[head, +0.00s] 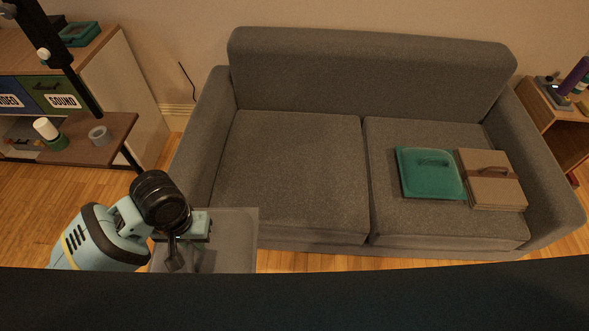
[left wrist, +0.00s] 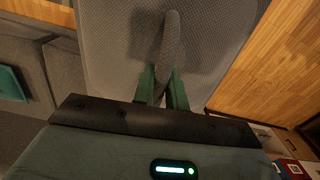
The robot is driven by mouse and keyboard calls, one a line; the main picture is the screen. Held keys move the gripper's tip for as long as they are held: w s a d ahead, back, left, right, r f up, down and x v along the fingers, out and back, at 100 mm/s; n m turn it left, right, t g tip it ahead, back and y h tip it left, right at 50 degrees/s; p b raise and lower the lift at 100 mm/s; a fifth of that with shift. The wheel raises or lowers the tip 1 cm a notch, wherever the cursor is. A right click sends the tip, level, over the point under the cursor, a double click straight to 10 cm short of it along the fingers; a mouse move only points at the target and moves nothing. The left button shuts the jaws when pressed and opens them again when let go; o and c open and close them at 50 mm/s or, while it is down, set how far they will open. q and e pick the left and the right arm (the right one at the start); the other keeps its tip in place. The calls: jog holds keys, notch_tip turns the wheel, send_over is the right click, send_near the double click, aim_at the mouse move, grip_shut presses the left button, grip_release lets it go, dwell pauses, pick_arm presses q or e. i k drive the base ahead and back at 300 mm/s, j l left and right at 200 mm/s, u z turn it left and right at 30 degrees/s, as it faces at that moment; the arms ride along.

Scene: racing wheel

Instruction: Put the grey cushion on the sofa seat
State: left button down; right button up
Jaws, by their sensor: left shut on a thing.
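The grey cushion (head: 236,238) is at the lower left of the head view, just off the sofa's front left corner. In the left wrist view the cushion (left wrist: 215,35) fills the upper middle, with a grey loop handle on its face. My left gripper (left wrist: 164,85) is shut on this loop, its two green fingers on either side of it. The gripper (head: 187,236) partly covers the cushion in the head view. The grey sofa's left seat (head: 290,175) is bare. My right gripper is not in view.
A teal flat item (head: 430,172) and a brown one with a handle (head: 491,180) lie on the sofa's right seat. A small brown table (head: 85,140) holding several items stands at left. A wooden shelf (head: 556,115) stands at right.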

aim_at(283, 185)
jog(key=i+l+z, duration=0.2)
jog(key=z, duration=0.15)
jog(key=i+l+z, duration=0.1)
jog(key=i+z, duration=0.25)
jog(key=i, duration=0.45)
jog(key=l+z, duration=0.05)
jog(key=l, duration=0.05)
